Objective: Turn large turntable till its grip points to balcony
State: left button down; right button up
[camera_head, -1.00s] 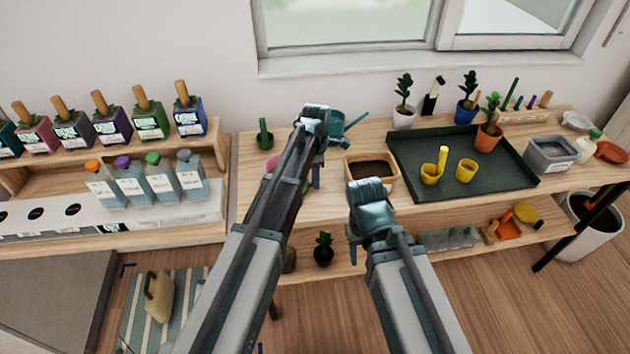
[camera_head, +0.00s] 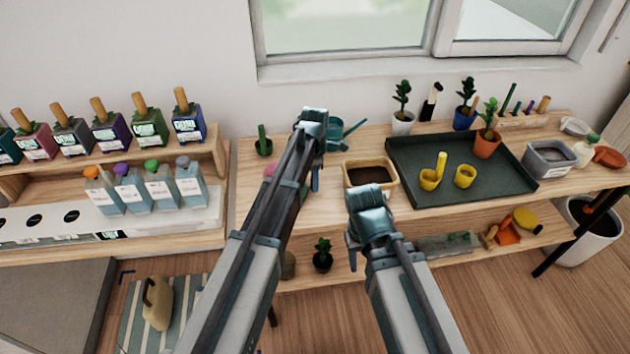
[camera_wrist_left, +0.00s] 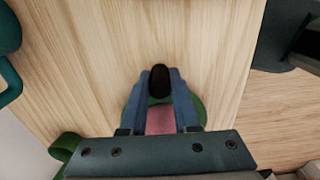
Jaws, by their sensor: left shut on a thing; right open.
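In the left wrist view, a disc with a green rim (camera_wrist_left: 198,108) and a pink area (camera_wrist_left: 160,121) lies on the wooden top, mostly hidden by my gripper. I take it for the large turntable. A black rounded grip (camera_wrist_left: 159,80) stands at its edge, between the fingertips of my left gripper (camera_wrist_left: 160,88), which is shut on it. In the head view, part of the pink shows (camera_head: 270,168) beside my left arm; my left gripper (camera_head: 315,186) is over the bench's left part. My right gripper (camera_head: 352,258) is open and empty before the bench's front edge. I cannot identify the balcony.
A tan soil box (camera_head: 347,178) stands right of my left gripper. A teal watering can (camera_head: 336,128) is behind it, and a small cactus pot (camera_head: 263,147) is to its left. A dark tray (camera_head: 410,190) with yellow cups lies further right. A window (camera_head: 345,25) is behind.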

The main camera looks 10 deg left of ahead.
pick_arm(q)
jog(key=shift+a, duration=0.1)
jog(key=c, duration=0.6)
grip_release()
jog(key=shift+c, duration=0.2)
notch_tip(320, 180, up, 14)
jog(key=p, duration=1.3)
jog(key=shift+p, duration=0.4)
jog(key=shift+f, duration=0.15)
